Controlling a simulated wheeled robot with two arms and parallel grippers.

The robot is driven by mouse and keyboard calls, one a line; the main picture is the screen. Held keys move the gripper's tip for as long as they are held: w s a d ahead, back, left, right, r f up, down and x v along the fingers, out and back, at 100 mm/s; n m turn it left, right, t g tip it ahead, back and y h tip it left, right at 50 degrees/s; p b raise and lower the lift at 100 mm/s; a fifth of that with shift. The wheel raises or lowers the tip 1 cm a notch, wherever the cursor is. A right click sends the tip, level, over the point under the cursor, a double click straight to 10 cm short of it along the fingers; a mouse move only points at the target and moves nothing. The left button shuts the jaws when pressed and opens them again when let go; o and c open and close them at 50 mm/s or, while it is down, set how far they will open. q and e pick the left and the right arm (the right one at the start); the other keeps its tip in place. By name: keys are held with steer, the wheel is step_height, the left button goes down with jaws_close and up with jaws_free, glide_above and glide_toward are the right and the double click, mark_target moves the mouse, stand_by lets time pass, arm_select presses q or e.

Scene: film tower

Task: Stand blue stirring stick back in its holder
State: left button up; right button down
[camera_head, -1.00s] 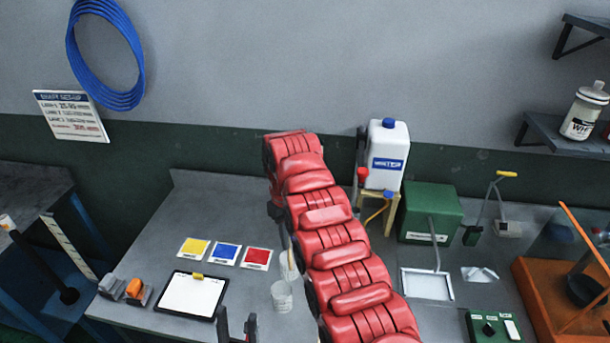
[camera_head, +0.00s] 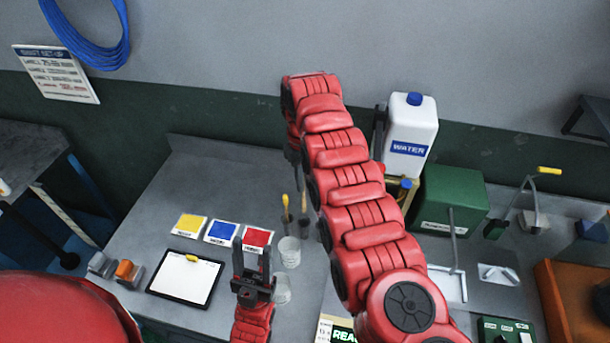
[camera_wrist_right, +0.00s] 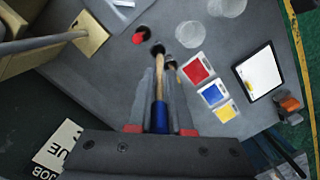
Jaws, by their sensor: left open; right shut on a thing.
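My right gripper (camera_wrist_right: 158,130) is shut on the blue stirring stick (camera_wrist_right: 160,116), by its blue end, with the pale wooden shaft pointing down and away. Below it in the right wrist view are small dark holders (camera_wrist_right: 157,48) on the bench, one with a red top (camera_wrist_right: 140,38). I cannot tell whether the stick's lower end is inside a holder. In the head view the right gripper (camera_head: 294,152) is partly hidden by its red arm; a yellow-handled stick (camera_head: 285,201) stands below. My left gripper (camera_head: 252,262) is open and empty above the bench.
Clear cups (camera_head: 289,251) stand right of the yellow, blue and red cards (camera_head: 221,231). A clipboard (camera_head: 186,279) lies at front left. A water jug (camera_head: 409,137) and a green box (camera_head: 449,201) stand at right. The back left of the bench is clear.

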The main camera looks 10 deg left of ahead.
mark_target(305, 207)
steer(key=shift+w+f, duration=0.2)
steer(key=shift+f, duration=0.6)
steer(key=shift+s+f+b, duration=0.15)
steer(key=shift+f+b, duration=0.3)
steer(key=shift+f, duration=0.5)
steer(key=shift+f+b, duration=0.3)
steer(key=shift+f, duration=0.4)
steer(key=shift+f+b, duration=2.4)
steer(key=shift+f, duration=0.85)
steer(key=c, duration=0.8)
jaws_free()
steer(key=shift+o, duration=0.2)
steer(key=shift+r, duration=0.1)
